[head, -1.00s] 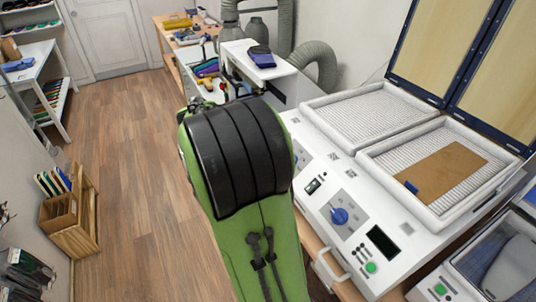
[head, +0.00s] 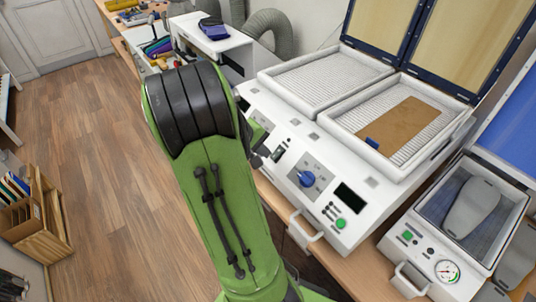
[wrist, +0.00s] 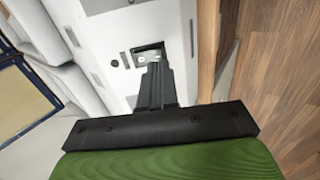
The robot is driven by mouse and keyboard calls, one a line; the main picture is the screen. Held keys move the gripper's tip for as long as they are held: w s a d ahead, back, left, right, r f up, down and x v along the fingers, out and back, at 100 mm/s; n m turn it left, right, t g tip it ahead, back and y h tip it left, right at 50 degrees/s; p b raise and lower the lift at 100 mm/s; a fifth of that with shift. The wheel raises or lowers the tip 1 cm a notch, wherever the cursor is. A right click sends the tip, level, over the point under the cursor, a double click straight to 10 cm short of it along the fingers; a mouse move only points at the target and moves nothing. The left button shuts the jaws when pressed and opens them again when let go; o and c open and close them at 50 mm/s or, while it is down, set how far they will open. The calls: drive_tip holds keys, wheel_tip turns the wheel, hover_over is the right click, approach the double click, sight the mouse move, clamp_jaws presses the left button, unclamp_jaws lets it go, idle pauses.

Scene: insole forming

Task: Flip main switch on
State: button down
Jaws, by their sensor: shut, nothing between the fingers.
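The main switch (head: 279,155), a small rocker in a dark frame, sits on the sloping front panel of the white forming machine (head: 345,225), left of a blue knob (head: 307,179). In the wrist view the switch (wrist: 148,53) shows just beyond the fingertips, partly covered by them. My gripper (head: 264,151) is shut and empty, right beside the switch. It also shows in the wrist view (wrist: 157,66), pointing at the panel. I cannot tell whether the fingers touch the switch or which way the rocker is tipped.
The machine's two pin beds hold a brown sheet (head: 400,125) in the right one. A black display (head: 349,197) and a green button (head: 341,223) are right of the knob. A vacuum press (head: 470,215) stands at the right. The wooden floor (head: 100,170) is clear on the left.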

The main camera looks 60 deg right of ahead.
sight(275, 160)
drive_tip(key=x, duration=0.3)
drive_tip(key=shift+f, duration=0.1)
drive_tip(key=shift+d+f+b, duration=0.15)
drive_tip(key=shift+f+b, duration=0.25)
drive_tip(key=shift+a+r, duration=0.2)
drive_tip(key=shift+d+r+p, duration=0.25)
drive_tip(key=shift+r+p, duration=0.55)
drive_tip(key=shift+p, duration=0.1)
drive_tip(key=shift+a, duration=0.1)
